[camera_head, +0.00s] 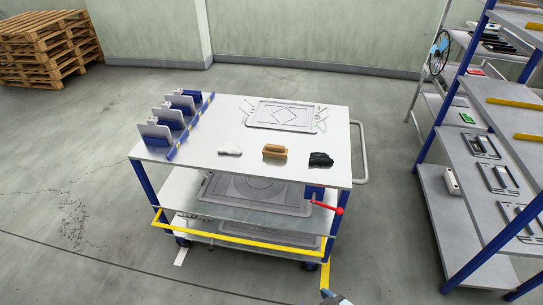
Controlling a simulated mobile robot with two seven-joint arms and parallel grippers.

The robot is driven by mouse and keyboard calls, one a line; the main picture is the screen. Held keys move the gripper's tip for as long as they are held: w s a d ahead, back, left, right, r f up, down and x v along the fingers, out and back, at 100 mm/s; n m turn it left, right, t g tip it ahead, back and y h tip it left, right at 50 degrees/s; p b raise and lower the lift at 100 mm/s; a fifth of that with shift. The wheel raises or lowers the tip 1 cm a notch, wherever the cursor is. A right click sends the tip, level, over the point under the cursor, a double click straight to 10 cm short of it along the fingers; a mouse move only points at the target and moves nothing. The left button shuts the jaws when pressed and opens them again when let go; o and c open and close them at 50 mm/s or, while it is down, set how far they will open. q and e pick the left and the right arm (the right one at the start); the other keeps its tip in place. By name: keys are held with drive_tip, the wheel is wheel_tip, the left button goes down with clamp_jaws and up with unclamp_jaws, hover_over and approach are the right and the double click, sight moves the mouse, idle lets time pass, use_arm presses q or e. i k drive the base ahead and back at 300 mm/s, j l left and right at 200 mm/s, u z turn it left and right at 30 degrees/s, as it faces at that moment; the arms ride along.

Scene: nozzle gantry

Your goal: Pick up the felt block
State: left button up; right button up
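A tan-brown block (275,151) lies near the front edge of the trolley's white top (205,132), about the middle. It looks most like the felt block, but its material is too small to be sure. A white item (230,149) lies to its left and a black, lumpy item (321,159) to its right, both apart from it. Neither of my grippers can be made out. Only a small grey and blue piece shows at the bottom edge, right of centre, far from the block, and I cannot tell what it is.
Blue holders with grey plates (163,133) stand at the top's left end. A grey tray (283,115) lies at its back. A red-handled thing (329,207) sticks out at the lower right. Shelving (462,180) stands right, pallets (46,45) back left. Floor in front is mostly clear.

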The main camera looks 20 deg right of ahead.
sight(275, 152)
drive_tip(key=l+u, duration=0.1)
drive_tip(key=u, duration=0.45)
drive_tip(key=i+l+u, duration=0.1)
drive_tip(key=l+u, duration=0.25)
drive_tip(key=l, duration=0.15)
drive_tip(key=l+u, duration=0.3)
drive_tip(key=l, duration=0.25)
